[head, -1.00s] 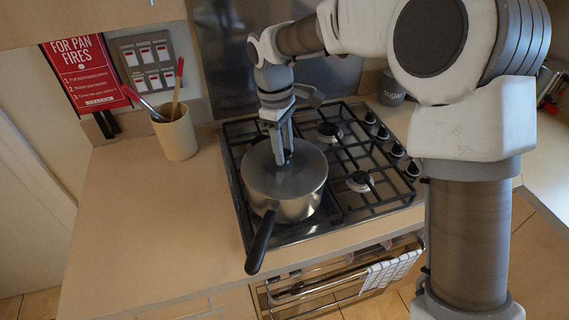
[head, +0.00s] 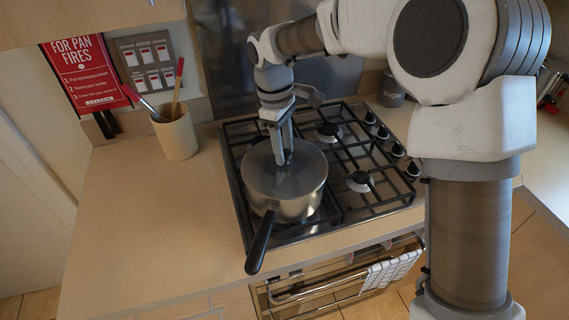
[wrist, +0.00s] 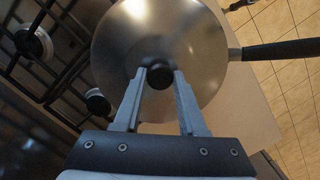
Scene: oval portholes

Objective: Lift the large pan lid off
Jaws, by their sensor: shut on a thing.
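The large pan (head: 290,207) is steel with a long black handle (head: 261,240) and stands on the left part of the gas hob. Its round steel lid (head: 262,180) lies on top and looks seated on the rim. The lid also fills the middle of the wrist view (wrist: 190,40). My gripper (head: 283,158) points down over the lid's middle. In the wrist view my gripper's fingers (wrist: 159,78) are shut on the black lid knob (wrist: 157,82), one finger on each side.
The gas hob (head: 345,205) has black grates and a row of knobs at its right. A utensil pot (head: 177,138) stands on the counter to the left. A sugar canister (head: 392,93) stands behind the hob. The counter (head: 140,225) left of the pan is clear.

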